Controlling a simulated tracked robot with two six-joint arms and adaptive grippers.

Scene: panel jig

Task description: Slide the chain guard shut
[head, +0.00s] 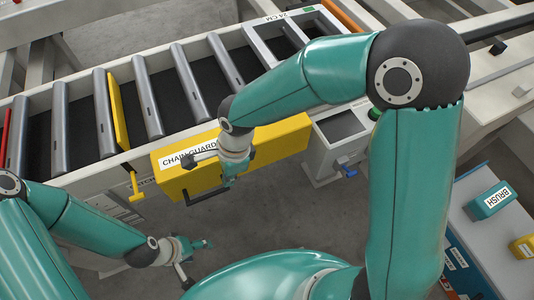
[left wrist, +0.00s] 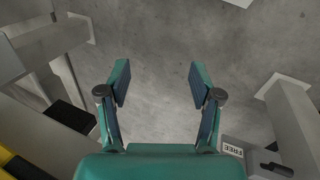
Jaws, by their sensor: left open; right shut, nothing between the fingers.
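The chain guard (head: 281,141) is a long yellow cover with a "CHAIN GUARD" label, on the near side of the roller conveyor in the head view. A dark handle bar (head: 207,195) shows along its lower front edge. My right gripper (head: 229,181) is shut and empty, in front of the guard close to the right end of the handle. Whether it touches the handle I cannot tell, and its wrist hides part of the guard. My left gripper (head: 197,262) is open and empty, below the guard over the floor; it also shows in the left wrist view (left wrist: 158,75).
The conveyor (head: 125,158) has several grey rollers and a yellow stop bar (head: 118,112). A yellow lever (head: 136,186) hangs left of the guard. A pale box with a blue lever (head: 347,171) stands right of it. A blue-green "BRUSH" block (head: 491,200) lies at the right.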

